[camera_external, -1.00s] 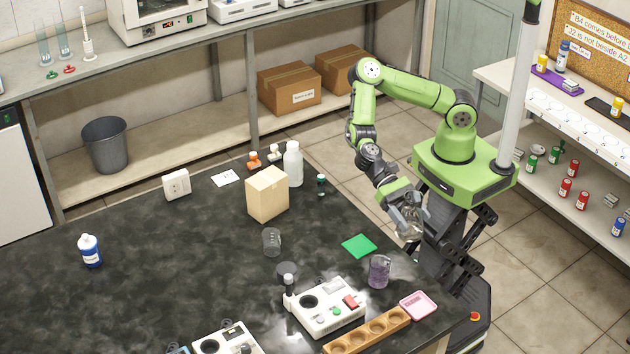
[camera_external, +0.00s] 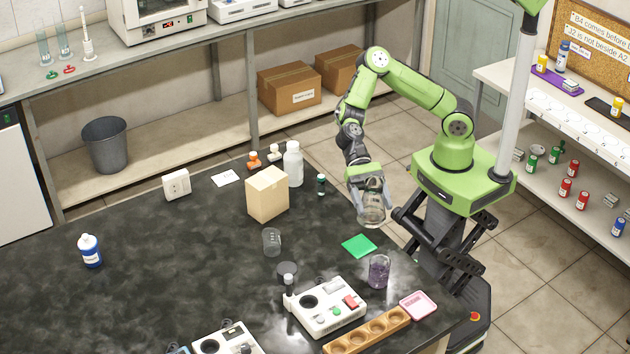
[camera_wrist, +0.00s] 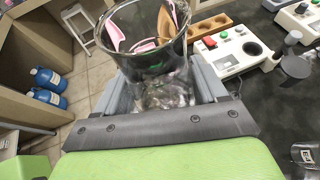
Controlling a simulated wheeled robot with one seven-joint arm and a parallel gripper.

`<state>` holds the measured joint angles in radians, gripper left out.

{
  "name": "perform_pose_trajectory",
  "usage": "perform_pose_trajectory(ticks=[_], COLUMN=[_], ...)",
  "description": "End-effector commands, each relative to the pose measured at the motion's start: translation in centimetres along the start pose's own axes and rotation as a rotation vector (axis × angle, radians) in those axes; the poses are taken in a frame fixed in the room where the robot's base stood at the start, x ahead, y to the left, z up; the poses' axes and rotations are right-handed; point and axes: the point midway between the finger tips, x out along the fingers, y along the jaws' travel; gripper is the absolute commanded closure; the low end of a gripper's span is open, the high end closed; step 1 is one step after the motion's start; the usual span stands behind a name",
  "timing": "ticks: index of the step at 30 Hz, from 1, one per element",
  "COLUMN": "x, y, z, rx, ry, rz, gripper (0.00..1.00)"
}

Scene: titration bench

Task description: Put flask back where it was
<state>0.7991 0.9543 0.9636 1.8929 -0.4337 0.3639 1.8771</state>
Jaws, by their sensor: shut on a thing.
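My gripper (camera_external: 368,197) is shut on a clear glass flask (camera_external: 371,212). It holds the flask in the air beside the green square mat (camera_external: 359,246), above and behind it in the external view. In the wrist view the flask (camera_wrist: 150,50) fills the space between the two fingers (camera_wrist: 160,88), with its rim toward the top. Pink and brown shapes show through the glass.
A beaker with purple contents (camera_external: 379,272), a stirrer device (camera_external: 326,308), a wooden rack (camera_external: 367,331) and a pink tray (camera_external: 418,306) stand near the mat. An empty beaker (camera_external: 271,242) and a cardboard box (camera_external: 267,194) are to the left. The bench's left part is mostly clear.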

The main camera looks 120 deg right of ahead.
Motion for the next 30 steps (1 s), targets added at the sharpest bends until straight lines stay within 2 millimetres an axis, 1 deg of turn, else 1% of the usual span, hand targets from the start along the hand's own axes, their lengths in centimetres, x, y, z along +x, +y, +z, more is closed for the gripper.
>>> perform_pose_trajectory(ticks=[1,6,9,12,18,26,30], x=[-0.7,-4.0,-6.1,-7.9,-10.7,-12.9,-12.4], y=[-1.3,-5.2,-7.2,-8.7,-10.7,-12.0,-12.0], z=[-0.8,-2.3,-3.1,-3.6,-4.4,-4.9,-6.1], rx=[0.015,0.076,0.109,0.134,0.171,0.196,0.200], ry=[0.001,0.002,-0.001,-0.005,-0.014,-0.023,-0.025], rz=[-0.043,-0.187,-0.263,-0.328,-0.419,-0.488,-0.486], gripper=[0.69,0.69,0.69,0.69,0.69,0.69,0.69])
